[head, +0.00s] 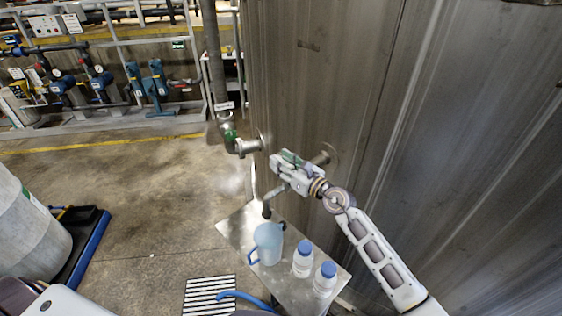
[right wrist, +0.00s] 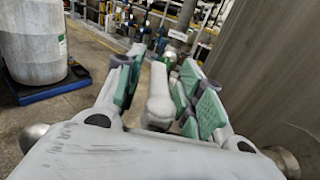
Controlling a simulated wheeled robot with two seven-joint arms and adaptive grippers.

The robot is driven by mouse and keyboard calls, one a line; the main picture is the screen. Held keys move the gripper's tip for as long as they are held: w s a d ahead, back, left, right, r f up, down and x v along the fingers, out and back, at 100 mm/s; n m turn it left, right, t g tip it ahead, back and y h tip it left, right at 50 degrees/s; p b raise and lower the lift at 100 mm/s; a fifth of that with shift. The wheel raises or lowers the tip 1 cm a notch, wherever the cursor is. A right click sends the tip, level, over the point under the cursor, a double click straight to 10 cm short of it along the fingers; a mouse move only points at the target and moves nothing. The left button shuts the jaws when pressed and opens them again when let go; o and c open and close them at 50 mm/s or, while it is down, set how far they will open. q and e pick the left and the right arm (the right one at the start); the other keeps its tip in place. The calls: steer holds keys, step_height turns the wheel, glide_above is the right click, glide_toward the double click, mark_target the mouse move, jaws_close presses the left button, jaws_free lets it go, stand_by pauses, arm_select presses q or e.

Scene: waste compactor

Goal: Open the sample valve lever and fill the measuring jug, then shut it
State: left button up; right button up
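The light-blue measuring jug (head: 268,243) stands upright on a metal shelf (head: 237,228), its handle to the left. A sample pipe outlet (head: 267,209) points down just above the jug. My right gripper (head: 283,165) is at the valve above the outlet, by the tank wall, and covers most of the lever. In the right wrist view, my right gripper (right wrist: 160,90) has its green-padded fingers apart. A grey rounded bar (right wrist: 158,98), apparently the lever, lies between them, with a gap on its left. I cannot tell whether it touches the right pads. My left gripper is out of view.
Two white bottles with blue caps (head: 302,259) (head: 325,279) stand right of the jug. A vertical pipe with a green valve (head: 228,130) rises left of the gripper. A floor grate (head: 208,296) and a drum (head: 28,235) are lower left. The tank wall (head: 320,90) is close behind.

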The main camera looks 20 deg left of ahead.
steer(key=v, duration=1.1)
steer(key=shift+d, duration=0.15)
stand_by(1.0)
